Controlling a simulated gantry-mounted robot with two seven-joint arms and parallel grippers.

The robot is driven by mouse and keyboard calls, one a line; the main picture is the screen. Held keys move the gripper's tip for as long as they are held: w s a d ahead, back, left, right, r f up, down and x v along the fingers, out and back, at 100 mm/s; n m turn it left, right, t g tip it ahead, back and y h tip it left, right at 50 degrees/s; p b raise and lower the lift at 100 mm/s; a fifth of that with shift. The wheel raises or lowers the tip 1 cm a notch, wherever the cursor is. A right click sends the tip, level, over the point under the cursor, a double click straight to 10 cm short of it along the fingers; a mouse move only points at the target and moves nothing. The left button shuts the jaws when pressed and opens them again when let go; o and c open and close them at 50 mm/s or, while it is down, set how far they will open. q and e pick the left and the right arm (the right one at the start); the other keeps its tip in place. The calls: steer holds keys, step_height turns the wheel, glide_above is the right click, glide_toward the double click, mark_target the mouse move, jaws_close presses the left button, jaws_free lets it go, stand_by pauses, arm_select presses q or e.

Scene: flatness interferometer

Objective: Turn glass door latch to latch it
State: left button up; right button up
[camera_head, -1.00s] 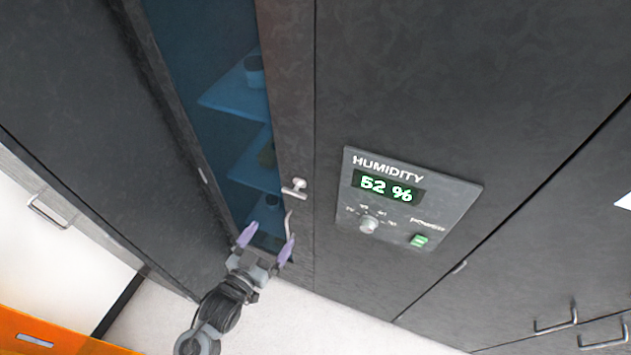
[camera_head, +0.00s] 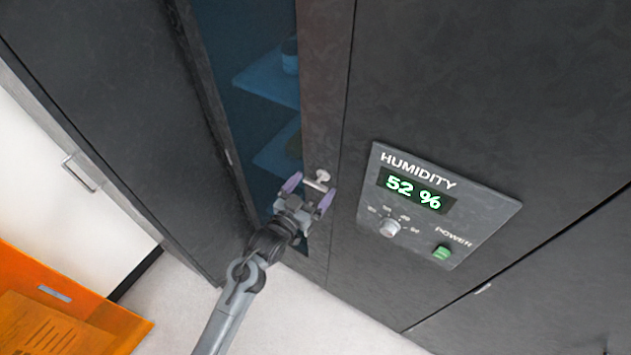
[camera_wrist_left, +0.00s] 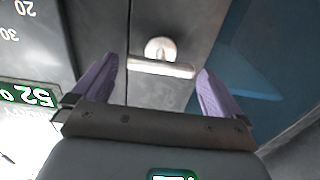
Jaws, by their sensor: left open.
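The latch (camera_head: 318,181) is a small pale metal knob with a crossbar on the dark frame of the glass door (camera_head: 250,90). In the left wrist view the latch (camera_wrist_left: 160,64) lies between my two purple fingertips, its bar running across from finger to finger with a gap at each side. My left gripper (camera_head: 308,192) is open and holds nothing. In the head view its fingers partly flank the latch, and the door handle below is hidden behind the gripper. My right gripper is not in view.
A humidity panel (camera_head: 436,205) reading 52 %, with a knob (camera_head: 389,228) and a green power switch (camera_head: 441,252), is on the cabinet to the right. Blue-tinted shelves (camera_head: 268,78) show behind the glass. An orange object (camera_head: 60,310) stands at lower left.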

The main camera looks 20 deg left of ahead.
mark_target(319, 180)
arm_select(q)
steer(key=shift+w+d, duration=0.2)
steer(key=shift+w, duration=0.9)
steer(key=shift+c, duration=0.2)
steer(key=c, duration=0.8)
